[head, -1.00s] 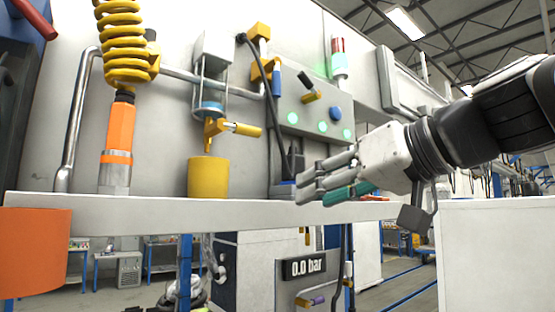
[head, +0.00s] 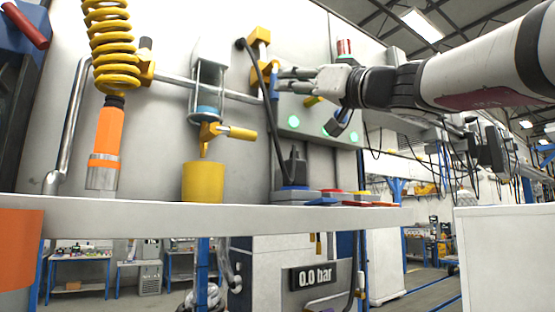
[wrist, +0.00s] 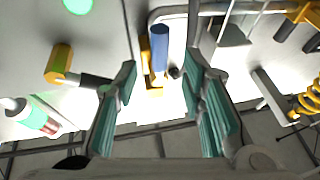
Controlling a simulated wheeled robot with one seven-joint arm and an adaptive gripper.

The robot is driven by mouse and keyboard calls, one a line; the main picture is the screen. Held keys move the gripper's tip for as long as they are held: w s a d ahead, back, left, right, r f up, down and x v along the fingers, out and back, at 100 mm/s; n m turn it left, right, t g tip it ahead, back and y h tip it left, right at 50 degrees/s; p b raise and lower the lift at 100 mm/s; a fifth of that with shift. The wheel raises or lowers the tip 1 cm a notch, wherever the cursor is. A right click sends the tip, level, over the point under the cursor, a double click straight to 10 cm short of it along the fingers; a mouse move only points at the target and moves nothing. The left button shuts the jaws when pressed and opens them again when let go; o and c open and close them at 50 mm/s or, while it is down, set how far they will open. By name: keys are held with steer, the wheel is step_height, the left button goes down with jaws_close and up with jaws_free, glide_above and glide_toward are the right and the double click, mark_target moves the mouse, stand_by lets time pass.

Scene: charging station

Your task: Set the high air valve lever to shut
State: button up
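The blue-handled lever (head: 274,84) hangs straight down from a yellow valve (head: 259,62) high on the wall panel. I take it for the high air valve lever. In the head view my gripper (head: 281,82) comes from the right, its fingertips close beside the blue handle. In the wrist view my gripper (wrist: 160,66) is open, with teal pads on both sides. The blue handle (wrist: 160,48) shows in the gap between the fingers, apart from both of them. How deep it lies between them I cannot tell.
A second valve with a yellow handle (head: 236,132) sits lower left, above a yellow cup (head: 203,182). A yellow coiled hose (head: 108,45) hangs left. A black hose runs close below the blue lever. A shelf (head: 130,208) spans below.

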steer(key=shift+p+x, duration=1.55)
steer(key=shift+x, duration=1.9)
steer(key=shift+f, duration=0.1)
jaws_close()
